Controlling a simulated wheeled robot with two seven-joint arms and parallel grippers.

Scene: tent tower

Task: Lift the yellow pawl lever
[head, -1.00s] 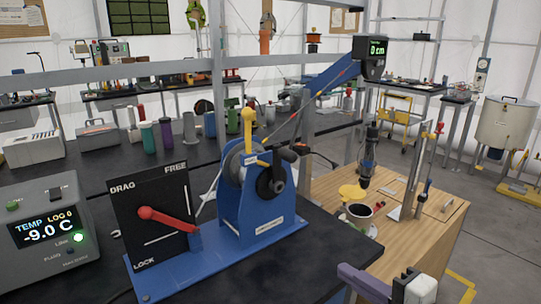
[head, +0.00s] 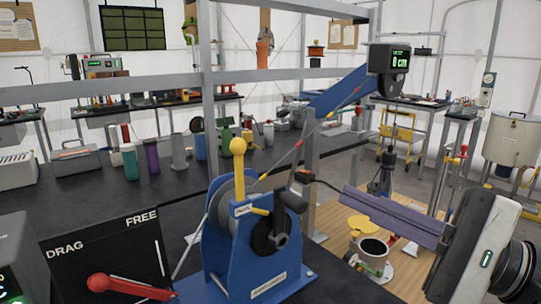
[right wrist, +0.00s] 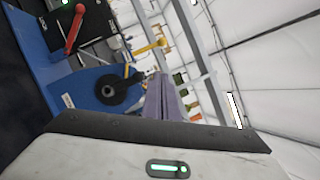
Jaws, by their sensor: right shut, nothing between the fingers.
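The yellow pawl lever (head: 239,172), with a round knob on top, stands upright on the blue winch (head: 238,262). In the right wrist view the lever (right wrist: 147,48) appears tilted, beyond the fingers. My right gripper (head: 348,198) has purple fingers that are shut and empty. It points left toward the winch from the right side, apart from the lever. The fingers also show in the right wrist view (right wrist: 164,100). My left gripper is not in view.
A black panel marked DRAG and FREE (head: 100,262) with a red lever (head: 125,287) stands left of the winch. A black crank (head: 272,240) and a blue boom (head: 340,92) are near the yellow lever.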

